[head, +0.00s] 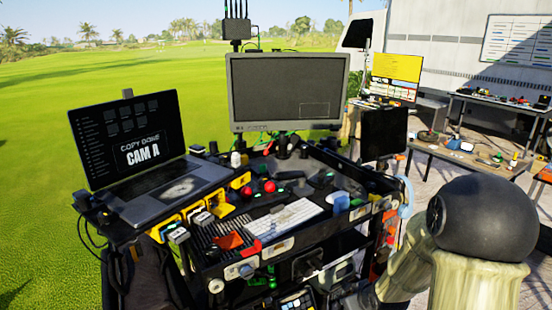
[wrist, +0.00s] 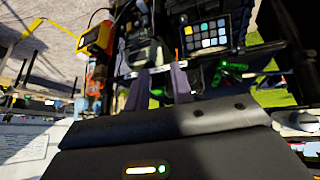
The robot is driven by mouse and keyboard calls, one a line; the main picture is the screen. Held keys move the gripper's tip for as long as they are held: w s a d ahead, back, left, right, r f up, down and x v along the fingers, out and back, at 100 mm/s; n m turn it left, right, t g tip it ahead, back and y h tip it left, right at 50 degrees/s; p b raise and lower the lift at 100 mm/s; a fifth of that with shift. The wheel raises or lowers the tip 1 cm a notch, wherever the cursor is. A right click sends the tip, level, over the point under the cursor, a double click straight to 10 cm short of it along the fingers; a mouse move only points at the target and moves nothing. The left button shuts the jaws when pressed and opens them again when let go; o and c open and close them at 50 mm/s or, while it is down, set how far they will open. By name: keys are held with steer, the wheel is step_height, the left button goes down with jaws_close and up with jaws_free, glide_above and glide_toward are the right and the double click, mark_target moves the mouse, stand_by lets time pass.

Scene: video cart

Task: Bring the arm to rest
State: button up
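My gripper (wrist: 158,66) shows in the wrist view as two grey fingers reaching up from a dark, rounded body with a small lit bar. The fingers stand apart and nothing shows held between them. Behind them is the cluttered front of the video cart. In the head view, my beige arm with its black rounded joint fills the lower right and bends toward the front of the video cart (head: 372,172). I cannot pick out my gripper clearly there, against the dark gear low on the cart.
The cart carries a laptop (head: 132,135), a monitor (head: 285,90), a white keyboard (head: 285,218) and several small items. In the wrist view, a colour chart (wrist: 208,35) and a yellow device (wrist: 95,38) lie beyond the fingers. Side tables (head: 450,152) stand at right; open grass is at left.

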steer(key=s+a+r+m+g+p, duration=0.1)
steer(key=s+a+r+g, duration=0.1)
steer(key=s+r, duration=0.2)
steer(key=s+a+r+m+g+p, duration=0.1)
steer(key=s+r, duration=0.4)
steer(key=s, duration=0.5)
steer(key=shift+s+a+m+g+h+p, duration=0.3)
steer(key=shift+a+m+g, duration=0.4)
steer(key=shift+a, duration=0.55)
steer(key=shift+r, duration=0.1)
